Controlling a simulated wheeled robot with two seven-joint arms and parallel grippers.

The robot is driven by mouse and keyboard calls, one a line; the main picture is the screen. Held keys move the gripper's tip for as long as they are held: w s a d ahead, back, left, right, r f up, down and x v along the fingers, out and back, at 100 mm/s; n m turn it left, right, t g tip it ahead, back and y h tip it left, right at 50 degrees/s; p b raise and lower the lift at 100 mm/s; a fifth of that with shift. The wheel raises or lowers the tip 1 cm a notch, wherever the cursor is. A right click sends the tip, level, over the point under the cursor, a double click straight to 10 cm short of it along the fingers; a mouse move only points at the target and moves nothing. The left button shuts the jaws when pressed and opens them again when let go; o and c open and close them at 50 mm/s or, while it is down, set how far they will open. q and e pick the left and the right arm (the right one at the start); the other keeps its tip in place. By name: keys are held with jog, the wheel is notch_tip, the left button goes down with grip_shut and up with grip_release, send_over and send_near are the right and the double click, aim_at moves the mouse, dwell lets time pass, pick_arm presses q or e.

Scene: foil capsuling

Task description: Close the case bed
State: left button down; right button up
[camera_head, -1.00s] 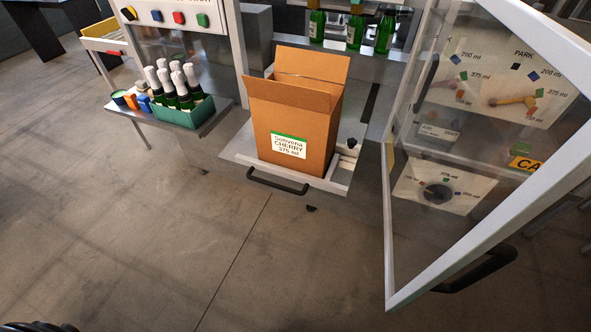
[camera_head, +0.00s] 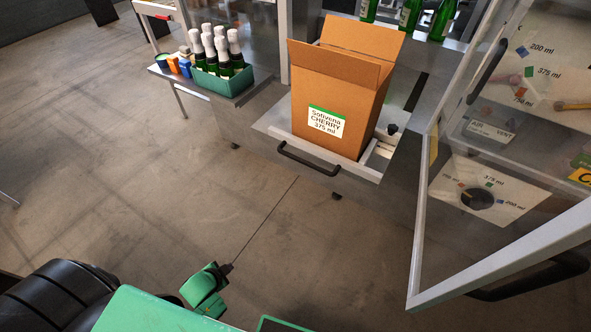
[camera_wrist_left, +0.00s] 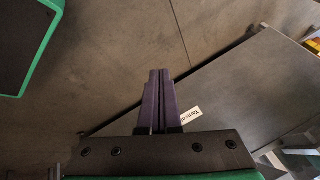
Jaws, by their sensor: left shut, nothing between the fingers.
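The case bed (camera_head: 347,171) is a pale tray drawn out at the front of the machine, with a black bar handle (camera_head: 308,159) on its front edge. A brown carton (camera_head: 335,90) with raised flaps stands upright on it, labelled Solivena CHERRY 375 ml. My left gripper (camera_head: 229,267) is low over the floor, in front of the handle and apart from it. In the left wrist view its dark fingers (camera_wrist_left: 158,76) are together with nothing between them. My right gripper is not in view.
An open framed glass door (camera_head: 424,215) with its own black handle (camera_head: 530,277) juts out at the right. A side shelf (camera_head: 244,98) at the left carries a green box (camera_head: 222,84) of foil-topped bottles. Green bottles (camera_head: 441,20) stand behind the carton. The floor before the bed is clear.

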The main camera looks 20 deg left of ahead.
pick_arm(q)
jog(key=w+r+m+t+h+b, duration=0.1)
jog(key=w+r+m+t+b, duration=0.35)
jog(key=w+r, duration=0.6)
jog(key=m+t+h+b, duration=0.2)
jog(key=m+t+h, duration=0.25)
jog(key=m, duration=0.45)
send_near(294, 159)
jog(key=shift+y, duration=0.45)
jog(key=x, duration=0.6)
jog(key=shift+d+r+p, duration=0.1)
jog(key=shift+r+p, duration=0.05)
jog(key=shift+p, duration=0.25)
jog(key=shift+w+d, duration=0.15)
jog(key=shift+w, duration=0.25)
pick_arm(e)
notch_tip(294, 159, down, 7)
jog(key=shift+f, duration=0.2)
pick_arm(q)
jog(key=shift+d, duration=0.1)
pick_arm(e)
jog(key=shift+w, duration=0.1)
